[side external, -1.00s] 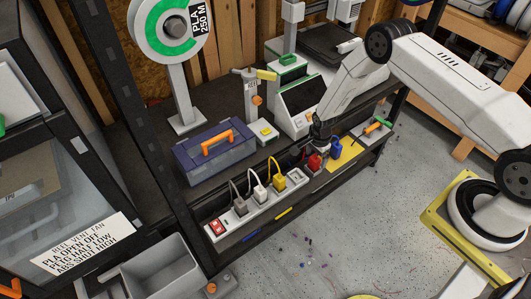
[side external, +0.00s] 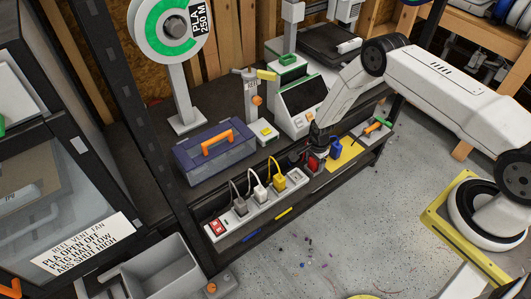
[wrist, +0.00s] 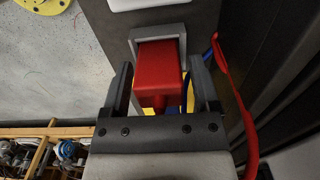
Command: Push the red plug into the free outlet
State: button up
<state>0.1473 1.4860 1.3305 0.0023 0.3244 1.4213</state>
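The red plug (side external: 313,164) sits in a grey cradle just right of the power strip (side external: 227,230). In the wrist view the red plug (wrist: 158,72) lies between my gripper's fingers, with the grey cradle (wrist: 184,34) around its far end. My gripper (side external: 317,150) points down over the plug. In the wrist view, my gripper (wrist: 161,72) is open, with a narrow gap on each side of the plug. The free outlet (side external: 295,178) is at the strip's right end, beside the yellow plug (side external: 279,184). The plug's prongs are hidden.
A white plug (side external: 260,194) and grey plug (side external: 240,208) fill other outlets, near a red switch (side external: 216,227). A blue plug (side external: 336,146) stands right of my gripper by a yellow mat (side external: 346,155). A blue toolbox (side external: 215,160) is behind the strip. A red cable (wrist: 240,110) runs beside the right finger.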

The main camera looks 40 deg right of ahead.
grip_shut()
jog(key=shift+r, duration=0.15)
jog(key=shift+r, duration=0.8)
jog(key=s+a+r, duration=0.1)
jog(key=s+r, duration=1)
jog(key=s, duration=0.3)
jog(key=shift+a, duration=0.35)
jog(key=shift+w, duration=0.15)
